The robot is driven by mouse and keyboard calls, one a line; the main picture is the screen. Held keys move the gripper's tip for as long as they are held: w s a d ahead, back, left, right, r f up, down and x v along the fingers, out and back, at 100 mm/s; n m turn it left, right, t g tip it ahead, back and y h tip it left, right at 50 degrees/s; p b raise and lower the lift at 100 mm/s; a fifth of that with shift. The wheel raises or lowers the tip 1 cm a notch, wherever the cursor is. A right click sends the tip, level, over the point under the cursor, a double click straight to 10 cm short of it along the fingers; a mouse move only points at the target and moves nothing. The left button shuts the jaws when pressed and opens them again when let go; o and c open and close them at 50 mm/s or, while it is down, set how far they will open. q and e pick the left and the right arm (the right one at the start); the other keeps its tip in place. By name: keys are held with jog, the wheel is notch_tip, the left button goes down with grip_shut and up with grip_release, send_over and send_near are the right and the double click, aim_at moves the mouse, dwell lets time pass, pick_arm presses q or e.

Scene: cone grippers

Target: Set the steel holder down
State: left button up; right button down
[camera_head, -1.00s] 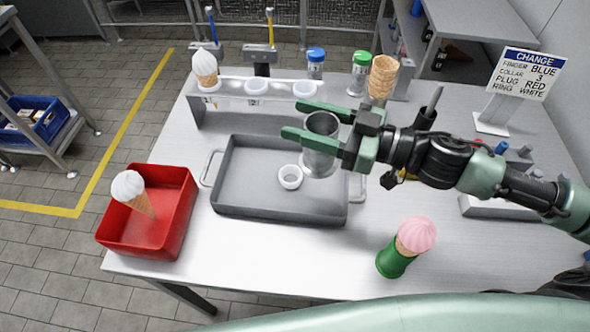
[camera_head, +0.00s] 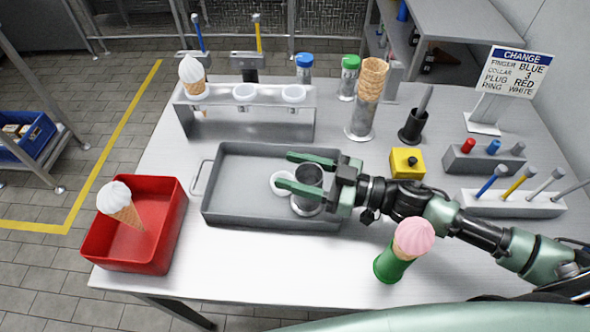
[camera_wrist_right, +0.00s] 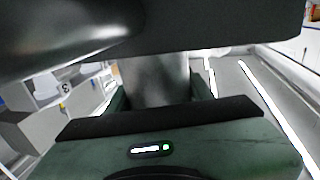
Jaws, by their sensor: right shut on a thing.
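The steel holder (camera_head: 307,204) is a grey metal cup with a wider round base. My right gripper (camera_head: 305,173) is shut on it, with one green finger on its far side and one on its near side. The holder is upright over the right part of the grey tray (camera_head: 228,212), low at the tray floor. I cannot tell whether its base touches. In the right wrist view the steel holder (camera_wrist_right: 155,80) shows as a grey cylinder between the fingers. My left gripper is not in view.
A white ring (camera_head: 278,188) lies in the tray, left of the holder. A red bin (camera_head: 120,256) with a cone stands left. A green stand (camera_head: 388,266) with a pink-topped cone is front right. A rack (camera_head: 250,124) stands behind. A yellow block (camera_head: 407,163) is right.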

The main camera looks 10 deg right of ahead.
jog(key=shift+f, duration=0.1)
jog(key=c, duration=0.6)
grip_release()
jog(key=b+v, duration=0.1)
jog(key=v, duration=0.9)
jog(key=shift+s+d, duration=0.15)
jog(key=shift+s, duration=0.05)
jog(key=shift+v, duration=0.8)
